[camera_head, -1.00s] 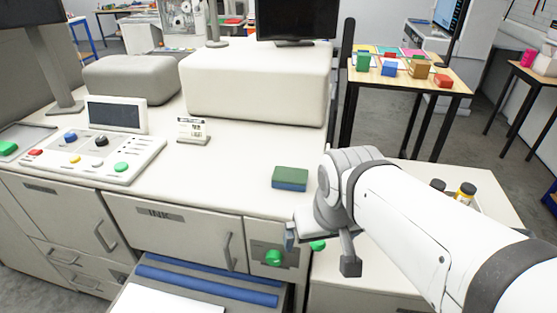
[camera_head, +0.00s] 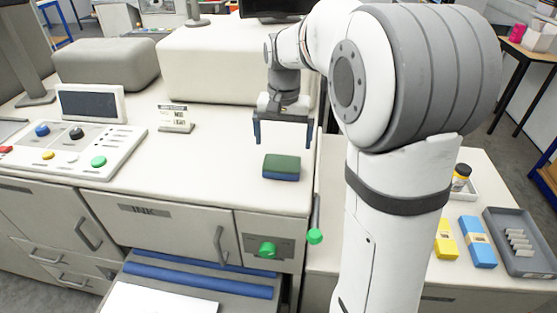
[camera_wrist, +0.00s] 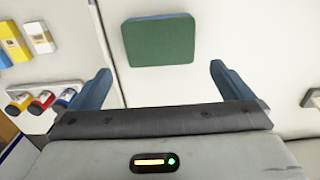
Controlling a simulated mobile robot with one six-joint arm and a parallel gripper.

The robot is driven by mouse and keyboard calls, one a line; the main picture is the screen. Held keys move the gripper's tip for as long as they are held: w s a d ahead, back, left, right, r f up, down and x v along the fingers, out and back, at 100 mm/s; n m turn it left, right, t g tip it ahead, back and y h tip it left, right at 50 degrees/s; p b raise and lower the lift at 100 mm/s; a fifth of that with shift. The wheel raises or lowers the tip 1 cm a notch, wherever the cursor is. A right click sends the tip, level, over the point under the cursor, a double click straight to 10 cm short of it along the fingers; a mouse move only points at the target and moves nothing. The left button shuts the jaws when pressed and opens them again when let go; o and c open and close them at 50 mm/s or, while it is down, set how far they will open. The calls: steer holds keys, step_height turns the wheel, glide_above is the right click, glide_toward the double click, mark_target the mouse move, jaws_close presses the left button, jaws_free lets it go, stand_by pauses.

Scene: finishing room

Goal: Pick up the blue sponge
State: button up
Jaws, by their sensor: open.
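The blue sponge (camera_head: 281,168) lies flat on the white machine top, near its front right edge. Its upper face is dark green and its lower layer is blue. My gripper (camera_head: 283,143) is open and empty, with its fingers hanging down just above and behind the sponge in the head view. In the wrist view the sponge's green top (camera_wrist: 158,43) shows ahead of the gap between the open fingers (camera_wrist: 160,85). The fingers do not touch it.
A control panel (camera_head: 70,148) with coloured buttons and a small sign stand (camera_head: 176,122) are to the left. A raised white block (camera_head: 215,75) stands behind. A side table (camera_head: 330,190) at right holds a yellow box, a blue box and a grey tray (camera_head: 515,262).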

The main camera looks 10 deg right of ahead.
mark_target(282, 160)
step_height(282, 160, down, 7)
steer(key=shift+s+a+f+p, duration=0.1)
steer(key=shift+p, duration=0.7)
steer(key=shift+c, duration=0.2)
steer(key=c, duration=0.8)
step_height(282, 160, up, 10)
steer(key=shift+r+b, duration=0.1)
steer(key=shift+b, duration=0.65)
